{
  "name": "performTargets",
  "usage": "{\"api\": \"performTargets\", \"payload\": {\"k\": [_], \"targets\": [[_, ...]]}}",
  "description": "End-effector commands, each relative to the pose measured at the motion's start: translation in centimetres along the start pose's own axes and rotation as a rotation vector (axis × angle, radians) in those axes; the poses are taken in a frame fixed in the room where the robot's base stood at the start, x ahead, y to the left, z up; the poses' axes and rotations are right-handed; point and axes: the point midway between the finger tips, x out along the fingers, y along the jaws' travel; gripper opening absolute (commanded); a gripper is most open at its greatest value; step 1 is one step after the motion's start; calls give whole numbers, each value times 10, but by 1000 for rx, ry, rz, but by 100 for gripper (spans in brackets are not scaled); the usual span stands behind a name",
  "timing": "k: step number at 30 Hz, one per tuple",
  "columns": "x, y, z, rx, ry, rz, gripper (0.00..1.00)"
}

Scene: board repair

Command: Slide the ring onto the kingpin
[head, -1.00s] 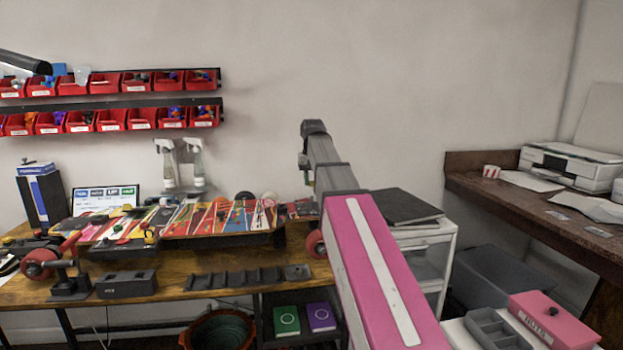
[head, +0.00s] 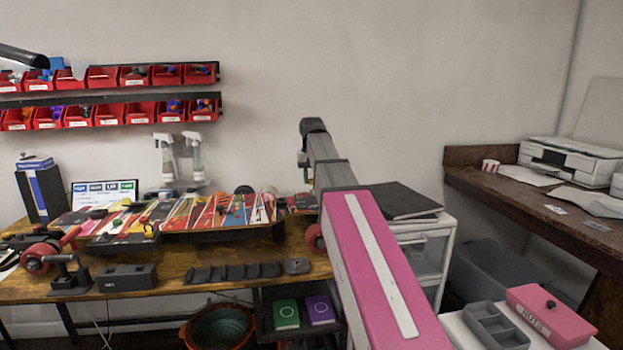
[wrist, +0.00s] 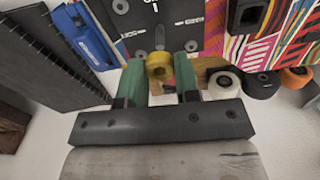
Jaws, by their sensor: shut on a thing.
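My gripper (wrist: 161,72) is shut on a yellow ring (wrist: 158,66), held between its two green finger pads in the wrist view. A hole shows in the ring's face. In the head view, the gripper's fingers and the ring are not clearly seen at the far end of my pink arm. A truck with red wheels (head: 40,257) sits in a dark stand (head: 70,282) at the left of the workbench. I cannot make out the kingpin in either view.
Colourful decks (head: 230,213) lie along the workbench. A grey tray (head: 245,272) is at its front edge, beside a dark block (head: 127,278). Spray bottles (head: 194,160) stand behind. A white cart (head: 425,240) is at the right. Wheels (wrist: 223,84) show beside my gripper.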

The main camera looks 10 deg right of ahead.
Motion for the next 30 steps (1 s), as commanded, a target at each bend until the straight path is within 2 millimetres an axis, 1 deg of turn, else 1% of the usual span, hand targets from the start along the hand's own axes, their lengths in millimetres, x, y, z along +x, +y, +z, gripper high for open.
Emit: {"api": "performTargets", "payload": {"k": [10,21,30], "targets": [[0,0,0,0,0,0,13],[11,0,0,0,0,0,13],[12,0,0,0,0,0,13]]}}
